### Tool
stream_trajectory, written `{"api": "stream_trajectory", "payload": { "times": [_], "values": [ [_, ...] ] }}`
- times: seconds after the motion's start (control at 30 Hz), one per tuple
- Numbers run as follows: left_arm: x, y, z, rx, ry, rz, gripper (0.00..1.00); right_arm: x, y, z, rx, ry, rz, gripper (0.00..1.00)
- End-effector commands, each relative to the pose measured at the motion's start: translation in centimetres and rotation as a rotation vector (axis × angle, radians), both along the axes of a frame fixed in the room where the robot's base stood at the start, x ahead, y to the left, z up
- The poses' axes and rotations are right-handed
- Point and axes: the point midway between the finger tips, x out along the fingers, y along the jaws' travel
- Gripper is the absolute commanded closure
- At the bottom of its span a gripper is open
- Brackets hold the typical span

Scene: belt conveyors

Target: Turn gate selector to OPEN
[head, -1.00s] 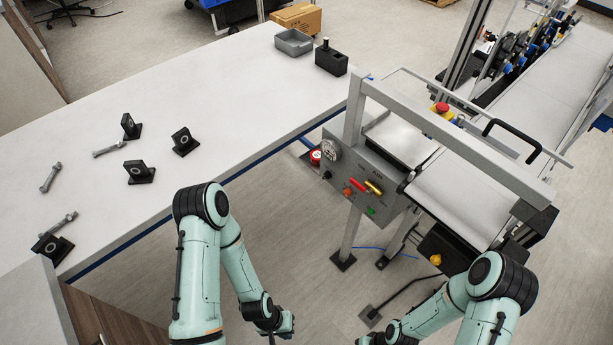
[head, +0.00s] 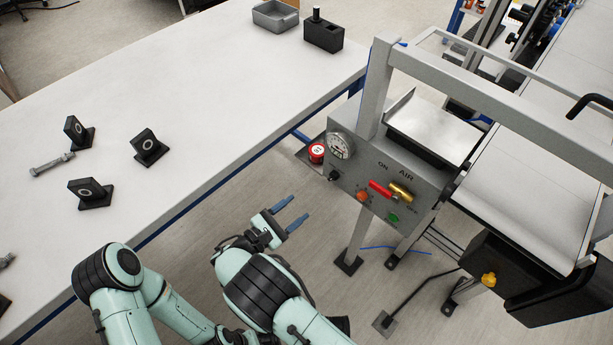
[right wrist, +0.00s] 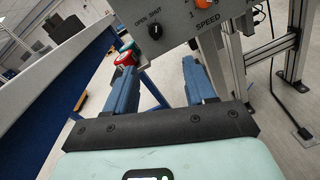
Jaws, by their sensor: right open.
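The gate selector is a small black knob (right wrist: 155,31) under the words OPEN and SHUT in the right wrist view. I cannot tell for sure which word it points to. In the head view the knob (head: 334,175) sits at the lower left of the grey control panel (head: 347,190), below a round dial. My right gripper (head: 299,206) is open and empty, in front of the panel and below and left of the knob. In the right wrist view its fingers (right wrist: 160,60) are spread, with the knob beyond them, apart. My left gripper is not visible; only my left arm shows.
A red button (head: 316,152) is just left of the knob. Red and yellow valve handles (head: 400,191), an orange knob (head: 362,196) and a green button (head: 393,218) are to its right. The white table (head: 220,80) edge runs to the left; a grey frame post (head: 377,85) rises above the panel.

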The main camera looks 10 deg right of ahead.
Motion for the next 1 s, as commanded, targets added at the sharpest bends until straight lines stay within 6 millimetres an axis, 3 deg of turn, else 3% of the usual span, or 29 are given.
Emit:
{"api": "stream_trajectory", "payload": {
  "times": [0.17,0.7,1.0],
  "values": [
    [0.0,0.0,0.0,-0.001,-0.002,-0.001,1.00,0.8,-0.5,0.7,-0.017,-0.023,0.008,0.45],
    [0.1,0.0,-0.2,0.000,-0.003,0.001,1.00,6.5,-9.1,0.6,-0.014,-0.019,0.006,0.45],
    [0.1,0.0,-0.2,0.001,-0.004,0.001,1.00,7.6,-10.6,0.6,-0.014,-0.019,0.008,0.45]
  ]
}}
